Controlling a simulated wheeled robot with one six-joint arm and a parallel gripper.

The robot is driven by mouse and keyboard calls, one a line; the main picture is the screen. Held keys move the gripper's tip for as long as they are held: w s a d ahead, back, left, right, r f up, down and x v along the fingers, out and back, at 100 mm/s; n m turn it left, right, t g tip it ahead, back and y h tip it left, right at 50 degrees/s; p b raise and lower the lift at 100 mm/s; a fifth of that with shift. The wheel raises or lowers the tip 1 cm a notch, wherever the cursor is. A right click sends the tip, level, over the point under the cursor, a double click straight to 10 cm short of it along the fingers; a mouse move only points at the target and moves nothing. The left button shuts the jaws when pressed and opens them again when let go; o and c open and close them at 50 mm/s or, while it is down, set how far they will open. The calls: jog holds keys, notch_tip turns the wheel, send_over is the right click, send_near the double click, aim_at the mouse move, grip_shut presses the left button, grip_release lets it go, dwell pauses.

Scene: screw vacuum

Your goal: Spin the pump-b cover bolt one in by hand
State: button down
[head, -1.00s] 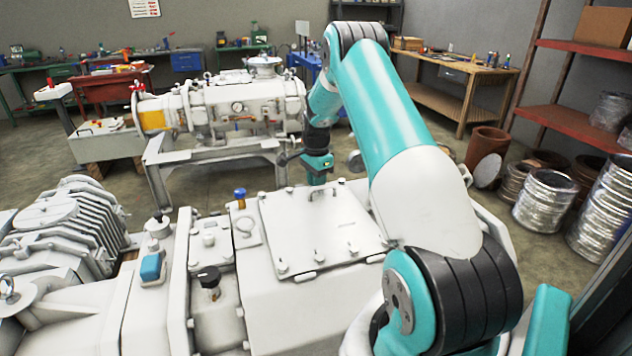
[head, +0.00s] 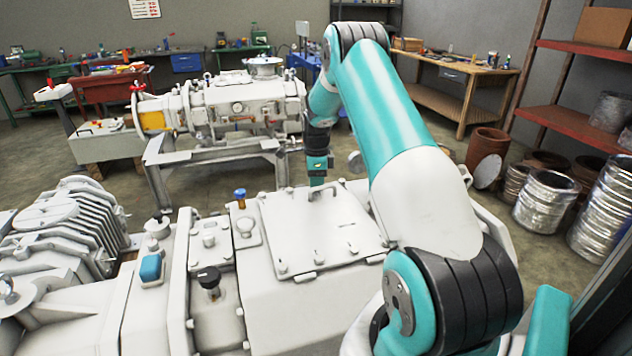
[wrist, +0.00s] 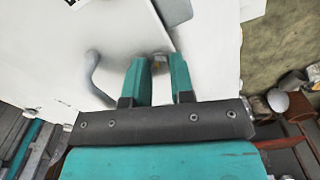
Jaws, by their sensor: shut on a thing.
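The pale square pump cover (head: 300,235) lies flat on the white pump housing, with a bent handle near its far edge and several bolts along its near edge. My gripper (head: 317,182) points down at the far edge of this cover, behind the handle. In the wrist view my gripper (wrist: 161,62) has its two teal fingers closed around the small bolt head (wrist: 160,57) at the cover's edge. The grey handle (wrist: 92,72) is left of the fingers, apart from them. The bolt's shank and how deep it sits are hidden.
A blue-topped fitting (head: 240,197) and a black knob (head: 209,279) stand left of the cover. A second pump (head: 240,105) stands behind on a frame.

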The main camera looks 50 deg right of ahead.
jog(key=shift+w+r, duration=0.25)
jog(key=c, duration=1.1)
grip_release()
jog(key=shift+o, duration=0.6)
jog(key=shift+s+f, duration=0.1)
jog(key=shift+f, duration=0.05)
notch_tip(320, 180, up, 17)
jog(key=b, duration=0.2)
jog(key=shift+r, duration=0.2)
